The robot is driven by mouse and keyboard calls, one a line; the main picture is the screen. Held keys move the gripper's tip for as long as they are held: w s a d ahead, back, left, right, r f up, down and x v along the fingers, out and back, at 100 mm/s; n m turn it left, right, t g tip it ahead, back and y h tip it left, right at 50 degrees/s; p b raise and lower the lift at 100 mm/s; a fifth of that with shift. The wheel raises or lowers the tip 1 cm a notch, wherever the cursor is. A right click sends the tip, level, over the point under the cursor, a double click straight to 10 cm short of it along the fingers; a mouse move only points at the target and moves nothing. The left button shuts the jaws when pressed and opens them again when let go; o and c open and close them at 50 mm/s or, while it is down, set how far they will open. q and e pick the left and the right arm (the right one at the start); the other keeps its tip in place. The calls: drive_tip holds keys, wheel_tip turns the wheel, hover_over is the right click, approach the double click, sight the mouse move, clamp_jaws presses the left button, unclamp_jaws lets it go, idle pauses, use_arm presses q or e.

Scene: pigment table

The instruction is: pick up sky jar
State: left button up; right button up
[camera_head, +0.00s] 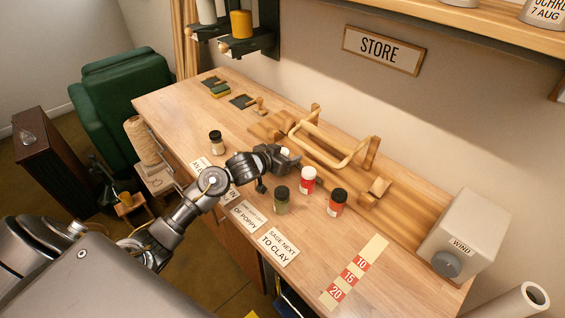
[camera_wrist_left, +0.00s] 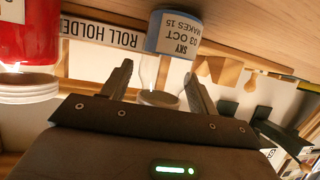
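The sky jar, with a blue body, pale lid and a label reading SKY, shows upside down in the left wrist view (camera_wrist_left: 182,32). In the head view only its pale lid (camera_head: 286,152) shows behind my left gripper; the rest is hidden. My left gripper (camera_head: 278,172) is open in front of the jar. In the left wrist view its two fingers (camera_wrist_left: 160,82) stand apart, with the jar's lid seen between them. I cannot tell whether either finger touches the jar. My right gripper is not in view.
A red jar with a white lid (camera_head: 308,181) stands close right of my left gripper. A green jar (camera_head: 282,204) and a dark-lidded red jar (camera_head: 337,204) stand nearby. Another dark-lidded jar (camera_head: 216,142) stands left.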

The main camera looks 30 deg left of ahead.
use_arm(q)
drive_tip(key=c, duration=1)
drive_tip(key=shift+r, duration=0.15)
drive_tip(key=shift+r, duration=0.3)
wheel_tip(320, 180, up, 2)
drive_tip(key=shift+w+r, duration=0.1)
drive_tip(key=s+a+r+p, duration=0.1)
drive_tip(key=s+r+p, duration=0.2)
drive_tip(key=s+r, duration=0.7)
drive_tip(key=s, duration=0.4)
